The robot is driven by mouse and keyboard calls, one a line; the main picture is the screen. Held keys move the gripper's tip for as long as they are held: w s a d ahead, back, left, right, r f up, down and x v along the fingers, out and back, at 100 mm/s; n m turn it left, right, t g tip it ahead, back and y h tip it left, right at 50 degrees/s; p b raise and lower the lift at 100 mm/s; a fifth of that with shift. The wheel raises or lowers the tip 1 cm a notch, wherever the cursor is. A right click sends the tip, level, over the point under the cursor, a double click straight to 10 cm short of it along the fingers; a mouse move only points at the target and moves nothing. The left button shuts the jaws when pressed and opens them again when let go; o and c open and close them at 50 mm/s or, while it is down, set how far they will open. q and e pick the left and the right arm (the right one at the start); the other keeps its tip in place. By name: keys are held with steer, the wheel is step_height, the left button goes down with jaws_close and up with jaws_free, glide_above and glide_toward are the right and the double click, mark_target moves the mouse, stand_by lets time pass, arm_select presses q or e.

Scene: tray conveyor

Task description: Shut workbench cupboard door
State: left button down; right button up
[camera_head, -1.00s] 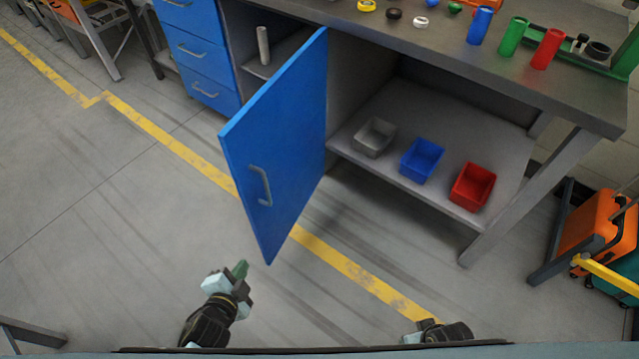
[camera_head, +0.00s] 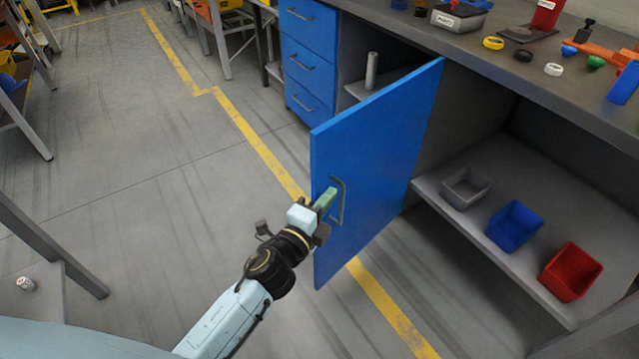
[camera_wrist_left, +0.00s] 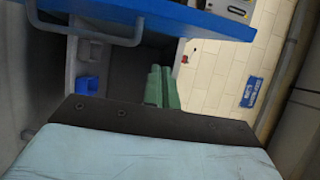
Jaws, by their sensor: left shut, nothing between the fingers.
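The blue cupboard door (camera_head: 375,150) stands wide open, swung out from the workbench. Its grey bar handle (camera_head: 340,200) is on the face toward the bins. My left gripper (camera_head: 325,200) has its green fingers shut and empty. In the head view it overlaps the door near the free edge, just left of the handle; whether it touches is unclear. In the left wrist view the shut fingers (camera_wrist_left: 161,87) point past the door (camera_wrist_left: 180,18), which crosses the top with its handle (camera_wrist_left: 100,36), a visible gap away. My right gripper is out of view.
The open cupboard holds a grey cylinder (camera_head: 371,71) on a shelf. Blue drawers (camera_head: 308,65) are shut beside it. Grey (camera_head: 466,187), blue (camera_head: 514,226) and red (camera_head: 570,272) bins stand on the lower shelf to the right. Floor left of the door is clear.

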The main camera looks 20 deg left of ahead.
mark_target(319, 182)
arm_select(q)
steer(key=shift+w+a+b, duration=0.15)
steer(key=shift+w+a, duration=0.65)
steer(key=shift+w, duration=0.25)
steer(key=shift+w+a+b, duration=0.15)
steer(key=shift+w+a, duration=0.6)
steer(key=shift+w, duration=0.25)
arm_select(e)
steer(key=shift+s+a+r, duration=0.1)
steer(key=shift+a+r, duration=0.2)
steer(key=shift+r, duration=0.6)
